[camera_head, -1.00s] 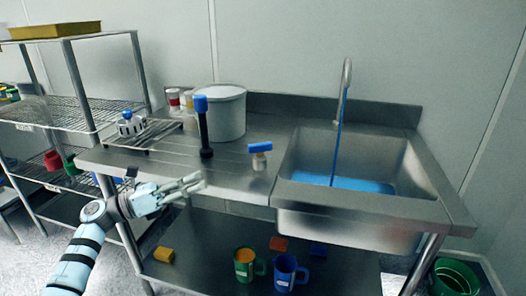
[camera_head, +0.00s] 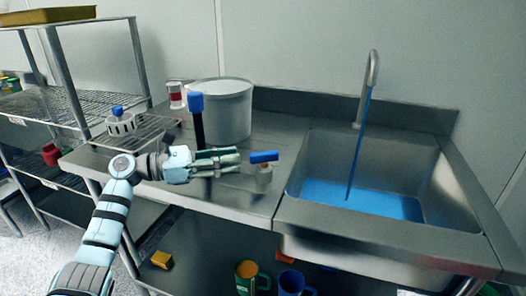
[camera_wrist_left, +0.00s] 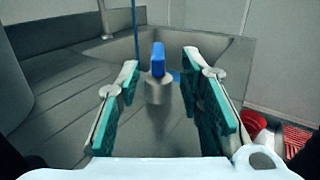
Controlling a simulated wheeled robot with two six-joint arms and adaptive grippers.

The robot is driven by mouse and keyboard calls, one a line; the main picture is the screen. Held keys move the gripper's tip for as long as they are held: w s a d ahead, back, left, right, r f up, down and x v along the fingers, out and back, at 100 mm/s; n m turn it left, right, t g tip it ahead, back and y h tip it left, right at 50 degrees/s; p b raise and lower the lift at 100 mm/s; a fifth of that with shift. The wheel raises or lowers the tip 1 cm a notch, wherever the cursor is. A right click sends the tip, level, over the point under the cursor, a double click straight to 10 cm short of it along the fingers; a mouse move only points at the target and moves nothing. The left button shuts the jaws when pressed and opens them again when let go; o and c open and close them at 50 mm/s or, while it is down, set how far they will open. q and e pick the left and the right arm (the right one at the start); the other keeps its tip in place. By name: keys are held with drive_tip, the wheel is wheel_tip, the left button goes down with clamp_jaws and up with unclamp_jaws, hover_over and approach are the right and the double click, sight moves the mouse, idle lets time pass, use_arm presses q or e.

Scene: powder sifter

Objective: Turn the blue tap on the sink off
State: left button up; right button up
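The tap with a blue handle (camera_head: 264,157) stands on a short pale metal body (camera_head: 263,176) on the counter, left of the sink (camera_head: 305,165). Blue water (camera_head: 357,150) runs from the curved faucet (camera_head: 372,75) and blue water lies in the basin. My left gripper (camera_head: 240,162) points at the tap from the left, just short of the handle. In the left wrist view the blue handle (camera_wrist_left: 158,58) stands between the two green-padded fingers (camera_wrist_left: 160,92), which are apart and open, with the handle ahead of them. My right gripper is not in view.
A black post with a blue top (camera_head: 196,112) and a large grey bucket (camera_head: 224,112) stand behind my left gripper. A wire rack (camera_head: 150,130) is at the counter's left. Mugs (camera_head: 247,277) are on the lower shelf.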

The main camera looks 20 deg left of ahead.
sight(264, 152)
use_arm(q)
drive_tip(key=x, duration=0.9)
drive_tip(key=shift+w+f, duration=0.1)
drive_tip(key=shift+f, duration=0.05)
clamp_jaws()
